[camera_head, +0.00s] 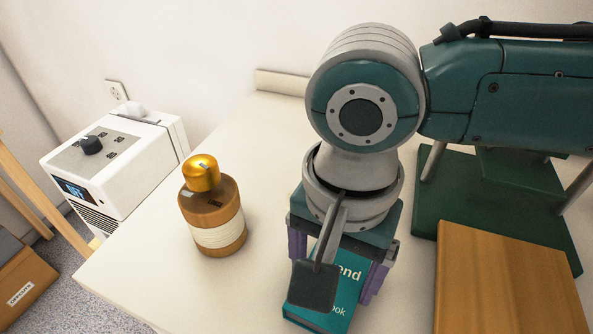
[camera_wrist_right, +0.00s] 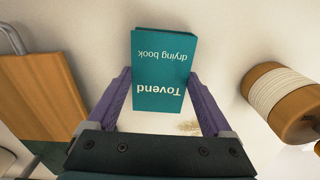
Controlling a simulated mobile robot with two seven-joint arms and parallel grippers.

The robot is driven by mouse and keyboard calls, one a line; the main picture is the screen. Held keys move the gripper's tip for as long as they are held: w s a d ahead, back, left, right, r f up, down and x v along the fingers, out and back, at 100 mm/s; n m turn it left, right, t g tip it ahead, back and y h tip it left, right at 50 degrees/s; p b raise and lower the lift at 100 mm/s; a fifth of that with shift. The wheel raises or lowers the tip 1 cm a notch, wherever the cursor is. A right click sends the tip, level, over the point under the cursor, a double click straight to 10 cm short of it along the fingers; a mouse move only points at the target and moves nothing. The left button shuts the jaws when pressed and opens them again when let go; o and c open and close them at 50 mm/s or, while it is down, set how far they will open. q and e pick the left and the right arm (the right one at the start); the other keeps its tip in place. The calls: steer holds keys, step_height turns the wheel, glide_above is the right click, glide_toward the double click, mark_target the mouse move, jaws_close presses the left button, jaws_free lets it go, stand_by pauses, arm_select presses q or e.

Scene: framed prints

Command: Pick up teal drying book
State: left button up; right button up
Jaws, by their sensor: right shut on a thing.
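The teal drying book (camera_head: 342,292) is at the front of the white table, below my right arm; white lettering shows on its cover. In the right wrist view the whole cover of the book (camera_wrist_right: 163,50) is visible, its lettering upside down. My right gripper (camera_head: 331,282) has its purple fingers on either side of the book, shut on it. The fingers also flank the book's near part in the wrist view (camera_wrist_right: 158,78). The wrist hides part of the book in the head view. I cannot tell whether it touches the table. My left gripper is not in view.
A brown canister with a white band (camera_head: 217,235) and gold knob (camera_head: 201,172) stands left of the book. A wooden board (camera_head: 510,280) and a green stand (camera_head: 440,205) are at the right. A white machine (camera_head: 115,160) stands beyond the table's left edge.

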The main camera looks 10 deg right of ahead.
steer(key=shift+c, duration=0.7)
steer(key=shift+r, duration=0.1)
